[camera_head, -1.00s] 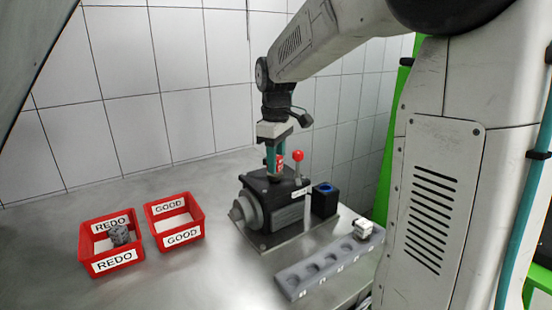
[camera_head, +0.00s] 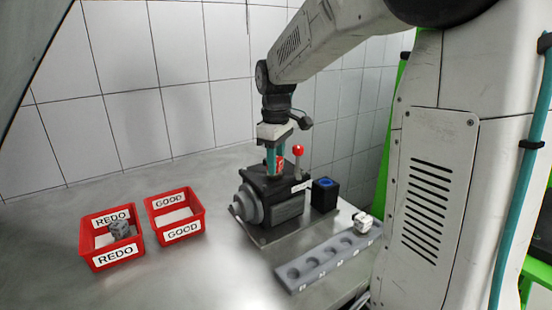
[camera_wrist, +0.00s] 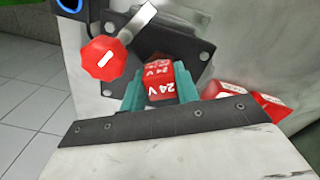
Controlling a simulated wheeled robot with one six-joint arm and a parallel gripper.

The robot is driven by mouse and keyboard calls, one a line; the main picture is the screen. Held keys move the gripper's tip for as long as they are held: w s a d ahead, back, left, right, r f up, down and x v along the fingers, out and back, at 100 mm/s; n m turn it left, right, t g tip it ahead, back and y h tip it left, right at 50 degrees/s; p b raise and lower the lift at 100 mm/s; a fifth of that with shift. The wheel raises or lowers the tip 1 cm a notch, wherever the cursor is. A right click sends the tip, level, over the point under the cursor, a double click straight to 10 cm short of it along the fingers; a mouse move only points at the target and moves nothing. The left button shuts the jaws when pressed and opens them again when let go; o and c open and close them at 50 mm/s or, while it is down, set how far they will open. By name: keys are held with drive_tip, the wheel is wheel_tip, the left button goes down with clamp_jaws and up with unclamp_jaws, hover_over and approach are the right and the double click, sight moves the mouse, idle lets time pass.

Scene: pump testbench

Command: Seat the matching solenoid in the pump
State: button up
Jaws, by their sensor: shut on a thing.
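My gripper (camera_head: 276,160) is over the top of the pump (camera_head: 265,200), its teal fingers pointing down. It is shut on a red solenoid (camera_wrist: 163,84) marked "24 V", which shows between the fingers in the wrist view. In the head view a little of its red (camera_head: 281,160) shows beside the fingers. The solenoid is at the pump's dark top plate (camera_wrist: 190,50); its lower end is hidden, so I cannot tell how deep it sits. A lever with a red knob (camera_head: 298,150) stands upright on the pump, right of my gripper.
A grey rack (camera_head: 315,264) with several round wells lies at the front right, a white-grey part (camera_head: 362,222) at its far end. A black box with a blue ring (camera_head: 325,195) stands right of the pump. Red REDO (camera_head: 90,250) and GOOD (camera_head: 152,225) bins stand left; REDO holds a grey part (camera_head: 120,229).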

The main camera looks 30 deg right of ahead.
drive_tip(key=o, duration=1.3)
drive_tip(key=shift+r, duration=0.1)
drive_tip(key=shift+r, duration=3.85)
